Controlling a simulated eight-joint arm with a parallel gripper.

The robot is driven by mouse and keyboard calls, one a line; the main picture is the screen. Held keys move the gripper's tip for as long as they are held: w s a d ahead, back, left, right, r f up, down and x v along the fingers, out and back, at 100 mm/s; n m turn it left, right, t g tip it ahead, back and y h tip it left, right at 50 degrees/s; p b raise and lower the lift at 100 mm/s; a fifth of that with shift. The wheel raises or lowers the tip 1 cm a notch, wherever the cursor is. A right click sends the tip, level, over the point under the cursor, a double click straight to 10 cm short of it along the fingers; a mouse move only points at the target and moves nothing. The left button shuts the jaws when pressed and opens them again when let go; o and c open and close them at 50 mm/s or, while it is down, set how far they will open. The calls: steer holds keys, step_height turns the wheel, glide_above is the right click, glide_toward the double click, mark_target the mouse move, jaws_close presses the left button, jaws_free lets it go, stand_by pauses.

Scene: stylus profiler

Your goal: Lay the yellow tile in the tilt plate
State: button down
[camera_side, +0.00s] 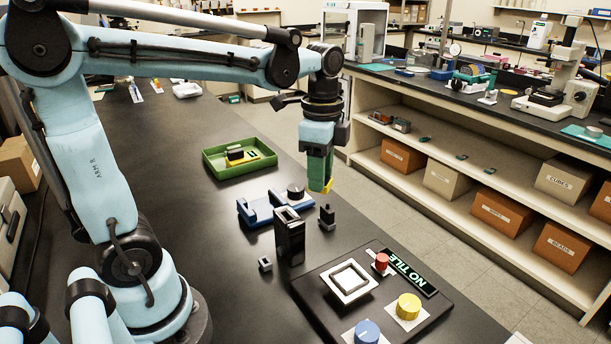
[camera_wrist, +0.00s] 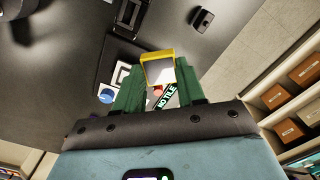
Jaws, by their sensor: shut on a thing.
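My gripper (camera_side: 321,182) has green fingers and hangs above the bench, behind and above the black instrument base. It is shut on the yellow tile (camera_side: 328,186), whose yellow edge shows at the fingertips. In the wrist view the tile (camera_wrist: 160,55) is a yellow-rimmed square with a pale grey face, between the fingers (camera_wrist: 158,82). The tilt plate appears to be the white square frame (camera_side: 349,281) with a dark inner outline on the black base; it is apart from the tile. Part of it shows in the wrist view (camera_wrist: 122,73). The display (camera_side: 407,272) reads "NO TILE".
Red (camera_side: 381,261), yellow (camera_side: 408,306) and blue (camera_side: 367,332) knobs stand on the base around the frame. A tall black block (camera_side: 289,238) and a blue holder (camera_side: 262,210) stand behind it. A green tray (camera_side: 213,161) lies farther back. The bench edge runs along the right.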

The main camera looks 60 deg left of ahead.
steer(key=s+d+m, duration=0.2)
steer(key=d+m, duration=0.6)
steer(key=d, duration=0.5)
glide_above(349, 279)
step_height(349, 279, down, 4)
steer(key=shift+f+n, duration=0.3)
steer(key=shift+f, duration=0.2)
steer(key=shift+f, duration=0.1)
steer(key=shift+f, duration=2.4)
steer(key=shift+f, duration=0.45)
steer(key=shift+f, duration=0.3)
